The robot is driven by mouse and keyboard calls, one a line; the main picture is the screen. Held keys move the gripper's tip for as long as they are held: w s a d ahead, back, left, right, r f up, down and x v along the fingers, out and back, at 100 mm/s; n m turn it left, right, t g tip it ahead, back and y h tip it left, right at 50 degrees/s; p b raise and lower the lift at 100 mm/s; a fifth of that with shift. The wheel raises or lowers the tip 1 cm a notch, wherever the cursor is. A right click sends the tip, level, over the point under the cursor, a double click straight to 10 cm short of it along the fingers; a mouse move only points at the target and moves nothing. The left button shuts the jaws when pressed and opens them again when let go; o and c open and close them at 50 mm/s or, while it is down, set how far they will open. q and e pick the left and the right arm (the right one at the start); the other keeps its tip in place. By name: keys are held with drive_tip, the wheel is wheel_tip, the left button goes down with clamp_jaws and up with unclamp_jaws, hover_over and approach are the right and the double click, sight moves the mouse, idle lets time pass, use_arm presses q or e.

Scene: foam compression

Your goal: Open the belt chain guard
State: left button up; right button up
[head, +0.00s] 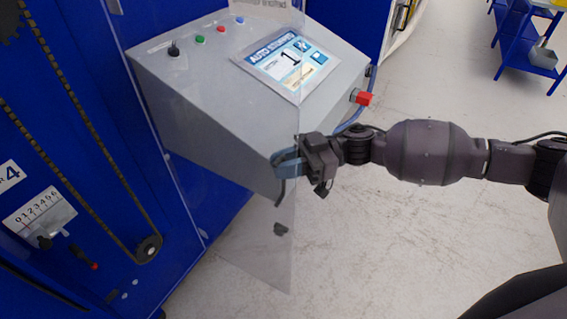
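The belt chain guard is a clear panel (245,262) on the blue machine at the left. It stands out from the machine at an angle, with its free edge toward the right. The chains behind its opening show on the blue face. My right gripper (279,166) is at the guard's free edge, with its blue fingertips overlapping the panel there. I cannot tell whether the fingers are closed on it. A dark curved part (281,193) shows just below the fingers, and a small black piece (281,229) sits lower on the panel. My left gripper is out of view.
A grey control box (215,95) with buttons and a screen stands behind the guard. A red switch (362,98) juts from its right side. A blue rack (528,62) is at the far top right. The pale floor (420,240) at right is clear.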

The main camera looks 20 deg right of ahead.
drive_tip(key=shift+d, duration=0.15)
drive_tip(key=w+d+b, duration=0.1)
drive_tip(key=d, duration=0.9)
drive_tip(key=shift+d, duration=0.25)
drive_tip(key=shift+d, duration=0.15)
